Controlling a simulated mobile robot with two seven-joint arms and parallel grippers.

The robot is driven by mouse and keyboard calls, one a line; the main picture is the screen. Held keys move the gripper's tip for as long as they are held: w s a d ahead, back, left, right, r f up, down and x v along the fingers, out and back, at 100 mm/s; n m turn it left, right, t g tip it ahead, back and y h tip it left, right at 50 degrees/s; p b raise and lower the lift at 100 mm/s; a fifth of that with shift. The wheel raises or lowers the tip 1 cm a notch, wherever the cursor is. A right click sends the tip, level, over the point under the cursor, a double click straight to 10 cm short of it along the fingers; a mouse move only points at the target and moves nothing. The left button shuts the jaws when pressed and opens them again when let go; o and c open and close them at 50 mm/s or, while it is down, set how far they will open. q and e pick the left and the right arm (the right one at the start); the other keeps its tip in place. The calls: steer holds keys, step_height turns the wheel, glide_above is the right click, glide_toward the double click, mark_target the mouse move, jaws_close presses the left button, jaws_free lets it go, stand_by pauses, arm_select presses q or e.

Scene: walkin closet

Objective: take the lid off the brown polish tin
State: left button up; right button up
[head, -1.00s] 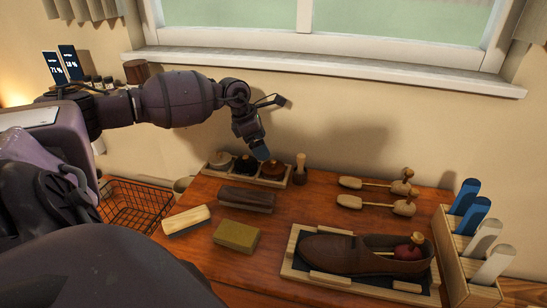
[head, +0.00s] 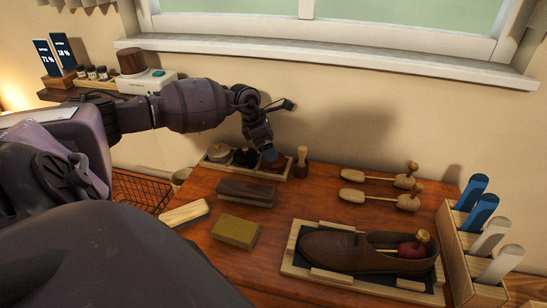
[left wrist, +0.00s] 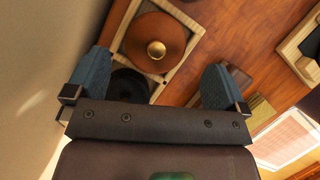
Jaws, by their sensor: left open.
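The brown polish tin (head: 274,166) sits in the right compartment of a small wooden tray (head: 233,173) at the back of the tabletop. In the left wrist view its round brown lid (left wrist: 143,32) is on, with a brass knob (left wrist: 156,50) in the middle. My left gripper (head: 267,154) is just above the tin and partly hides it in the head view. Its two blue fingers are open and empty in the left wrist view (left wrist: 155,82), with the knob showing beyond the gap between them. My right gripper is not in view.
A black tin (head: 245,157) and a paler tin (head: 219,154) share the tray. A wooden-handled brush (head: 301,162) stands close on its right. Dark (head: 246,193) and pale (head: 184,213) brushes and an olive block (head: 236,232) lie in front. A shoe (head: 350,252) rests at right.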

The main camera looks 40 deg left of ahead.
mark_target(280, 162)
arm_select(q)
steer(key=shift+a+x, duration=0.15)
steer(key=shift+x, duration=0.95)
steer(key=shift+a+x, duration=0.15)
steer(key=shift+x, duration=0.95)
steer(key=shift+s+f, duration=0.1)
steer(key=c, duration=0.8)
